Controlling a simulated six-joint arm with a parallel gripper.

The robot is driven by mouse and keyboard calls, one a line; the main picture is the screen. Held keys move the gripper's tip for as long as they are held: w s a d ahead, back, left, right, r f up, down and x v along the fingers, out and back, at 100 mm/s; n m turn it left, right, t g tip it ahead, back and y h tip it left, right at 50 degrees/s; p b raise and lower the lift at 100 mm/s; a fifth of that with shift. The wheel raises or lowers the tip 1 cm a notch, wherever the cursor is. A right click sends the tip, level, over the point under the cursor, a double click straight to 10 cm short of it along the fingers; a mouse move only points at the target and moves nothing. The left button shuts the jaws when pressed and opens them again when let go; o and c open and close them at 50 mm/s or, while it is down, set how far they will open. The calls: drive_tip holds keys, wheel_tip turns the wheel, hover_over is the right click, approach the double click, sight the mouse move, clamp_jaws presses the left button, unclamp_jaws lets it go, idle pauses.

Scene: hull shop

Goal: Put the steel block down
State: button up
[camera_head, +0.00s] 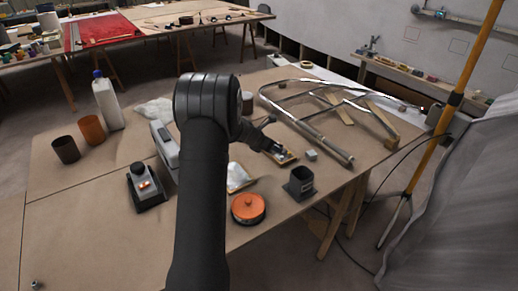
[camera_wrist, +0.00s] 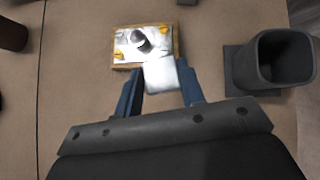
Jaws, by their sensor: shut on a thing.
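My gripper (camera_wrist: 160,92) is shut on the steel block (camera_wrist: 162,75), a pale silvery block between its two blue fingers in the wrist view. Beyond and below the block is a shallow wood-edged tray (camera_wrist: 175,42) with a bright inside, yellow corner pieces and a dark round part (camera_wrist: 142,44). The block overlaps the tray's near edge in the picture; I cannot tell whether it touches. In the head view my gripper (camera_head: 268,143) is over the table beside the tray (camera_head: 289,158), and the block is hard to make out.
A dark square cup (camera_wrist: 272,62) stands close to the right. A small grey cube (camera_head: 311,154) lies beyond the tray. A tubular frame (camera_head: 310,130) lies behind. Bare tabletop (camera_head: 90,210) lies to the left.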

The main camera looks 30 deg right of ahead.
drive_tip(key=shift+s+d+r, duration=0.3)
drive_tip(key=shift+s+r, duration=0.15)
drive_tip(key=shift+s, duration=0.25)
drive_tip(key=shift+s+d+r, duration=0.25)
drive_tip(key=shift+s+r, duration=0.15)
drive_tip(key=shift+s, duration=0.25)
